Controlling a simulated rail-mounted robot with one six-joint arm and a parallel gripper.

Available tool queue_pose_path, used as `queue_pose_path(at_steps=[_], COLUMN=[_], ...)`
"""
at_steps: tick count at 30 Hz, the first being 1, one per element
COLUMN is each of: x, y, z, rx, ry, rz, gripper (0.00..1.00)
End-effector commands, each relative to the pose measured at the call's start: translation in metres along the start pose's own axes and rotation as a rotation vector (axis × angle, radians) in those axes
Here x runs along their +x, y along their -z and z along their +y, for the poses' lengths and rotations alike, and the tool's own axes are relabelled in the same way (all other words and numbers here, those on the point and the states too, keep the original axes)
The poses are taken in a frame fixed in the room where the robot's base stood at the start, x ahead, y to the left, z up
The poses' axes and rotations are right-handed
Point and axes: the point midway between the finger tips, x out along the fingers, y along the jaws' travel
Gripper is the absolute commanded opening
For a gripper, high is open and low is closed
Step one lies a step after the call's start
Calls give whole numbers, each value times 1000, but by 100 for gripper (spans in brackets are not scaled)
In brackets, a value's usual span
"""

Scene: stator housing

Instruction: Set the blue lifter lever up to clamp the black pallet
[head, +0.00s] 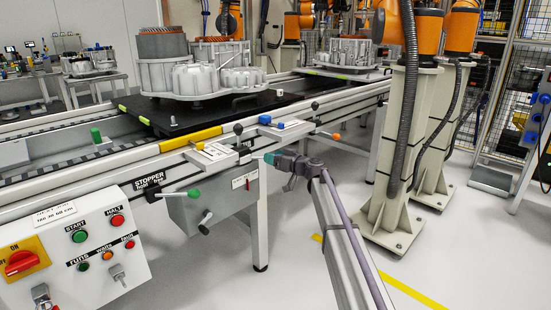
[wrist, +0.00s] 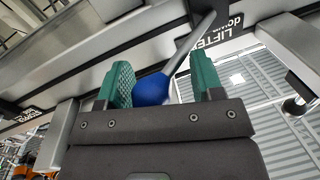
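The blue ball knob of the lifter lever (wrist: 152,89) is in the wrist view, with its grey shaft running up and to the right. My gripper (wrist: 163,82) has its green fingers apart around the knob. The knob is close to the left finger, with a gap before the right finger; contact is unclear. A "LIFTER down" label (wrist: 222,30) is beside the shaft. In the head view my gripper (head: 269,159) is at the conveyor's front side and the blue knob is not distinguishable there. The black pallet (head: 185,124) lies on the conveyor, carrying a grey stator housing (head: 200,78).
Black-knobbed levers (head: 238,129) and an orange knob (head: 336,137) line the rail. A second housing (head: 348,52) stands farther along. The floor at right front is clear.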

Motion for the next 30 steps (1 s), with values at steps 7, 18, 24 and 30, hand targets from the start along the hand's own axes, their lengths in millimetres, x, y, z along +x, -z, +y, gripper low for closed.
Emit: queue_pose_path(at_steps=[7,18,24,30], x=[-2,-72,-104,-108], y=[-1,-1,-1,-1], z=[0,-3,-2,-1], rx=[-1,-1,-1,-1], ry=[-1,-1,2,2], rz=[-1,-1,-2,-2], gripper=[59,59,59,59])
